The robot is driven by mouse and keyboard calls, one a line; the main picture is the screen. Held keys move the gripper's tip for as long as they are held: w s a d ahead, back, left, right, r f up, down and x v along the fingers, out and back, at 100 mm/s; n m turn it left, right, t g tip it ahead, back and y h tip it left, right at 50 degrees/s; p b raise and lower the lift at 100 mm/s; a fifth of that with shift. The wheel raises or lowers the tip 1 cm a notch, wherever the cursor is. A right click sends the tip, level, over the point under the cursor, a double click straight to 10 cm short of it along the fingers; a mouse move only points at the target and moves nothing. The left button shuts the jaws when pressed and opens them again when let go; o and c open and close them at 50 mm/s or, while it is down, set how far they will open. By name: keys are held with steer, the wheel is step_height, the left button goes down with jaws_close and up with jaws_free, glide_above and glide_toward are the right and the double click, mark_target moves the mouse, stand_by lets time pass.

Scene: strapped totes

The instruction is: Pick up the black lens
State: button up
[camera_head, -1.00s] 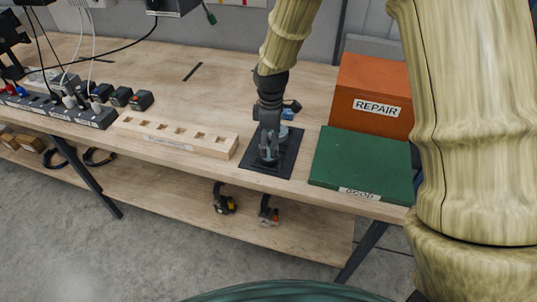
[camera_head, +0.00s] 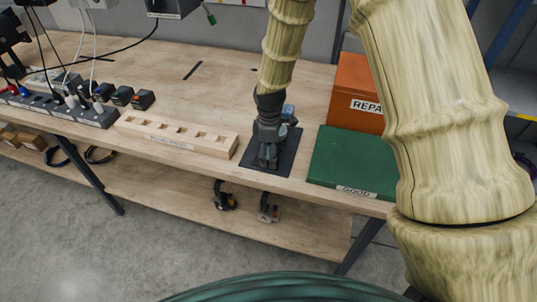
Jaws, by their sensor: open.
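My gripper (camera_head: 268,161) points down over the black mat (camera_head: 286,163) on the wooden workbench, with its jaws open. A small dark blue-grey object (camera_head: 288,112) shows just behind and right of the gripper, at the mat's far edge. It is partly hidden, and I cannot tell whether it is the black lens. No other thing on the mat is clearly a lens; the gripper and wrist cover part of the mat. I cannot tell whether the fingertips touch anything.
A wooden block with square holes (camera_head: 178,134) lies left of the mat. A green box (camera_head: 352,160) and an orange REPAIR box (camera_head: 358,88) stand to the right. Power strips (camera_head: 88,116) and several small black blocks (camera_head: 142,99) are at the left.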

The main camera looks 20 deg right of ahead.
steer(key=c, duration=1.3)
steer(key=shift+o, duration=0.2)
steer(key=shift+r, duration=0.1)
